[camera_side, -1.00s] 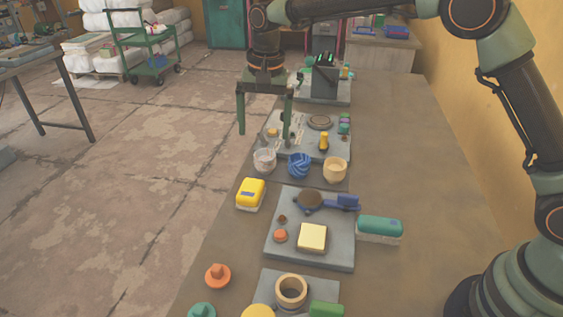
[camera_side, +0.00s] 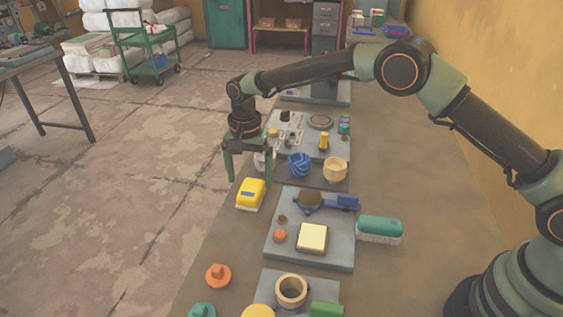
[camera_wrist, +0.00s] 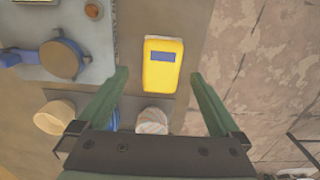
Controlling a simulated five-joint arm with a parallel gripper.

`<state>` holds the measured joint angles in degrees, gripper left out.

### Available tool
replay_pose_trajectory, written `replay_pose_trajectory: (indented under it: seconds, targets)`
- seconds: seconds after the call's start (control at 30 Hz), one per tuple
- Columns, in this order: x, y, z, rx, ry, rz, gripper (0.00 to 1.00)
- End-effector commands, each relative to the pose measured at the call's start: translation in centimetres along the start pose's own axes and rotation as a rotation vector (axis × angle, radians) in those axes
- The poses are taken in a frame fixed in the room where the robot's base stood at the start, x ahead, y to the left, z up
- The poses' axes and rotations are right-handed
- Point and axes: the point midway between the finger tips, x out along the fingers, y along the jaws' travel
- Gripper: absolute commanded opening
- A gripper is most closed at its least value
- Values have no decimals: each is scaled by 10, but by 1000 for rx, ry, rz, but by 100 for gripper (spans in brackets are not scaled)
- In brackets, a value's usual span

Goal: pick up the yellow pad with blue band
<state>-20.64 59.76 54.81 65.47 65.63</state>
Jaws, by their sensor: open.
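The yellow pad with blue band (camera_side: 251,192) lies on the left edge of the brown bench in the side view, with a pale underside showing. In the wrist view the same pad (camera_wrist: 163,68) sits ahead of the fingertips, roughly midway between them, its blue band facing up. My gripper (camera_side: 248,182) is open and empty, pointing down above and just behind the pad. In the wrist view my gripper's (camera_wrist: 160,75) two green fingers are spread wider than the pad and do not touch it.
Close behind the pad stand a speckled white cup (camera_wrist: 153,120), a blue patterned cup (camera_side: 299,164) and a tan cup (camera_side: 335,169). To its right is a grey plate (camera_side: 285,250) with a cream block (camera_side: 312,238). A green brush (camera_side: 379,228) lies farther right. Floor lies left of the bench.

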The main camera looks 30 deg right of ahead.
Motion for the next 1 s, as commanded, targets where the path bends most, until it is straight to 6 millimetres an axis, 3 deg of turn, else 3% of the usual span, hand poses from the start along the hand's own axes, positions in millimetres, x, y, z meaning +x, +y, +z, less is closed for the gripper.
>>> replay_pose_trajectory:
  seconds: [0.3,0.6,0.63,0.83,1.0]
  targets:
    - [42,-2,-4,0,0,1,100]
    - [47,-2,-4,0,0,-1,100]
    - [47,-2,-4,0,0,-1,96]
    - [47,-2,-4,0,0,-1,20]
    - [47,-2,-4,0,0,-1,17]
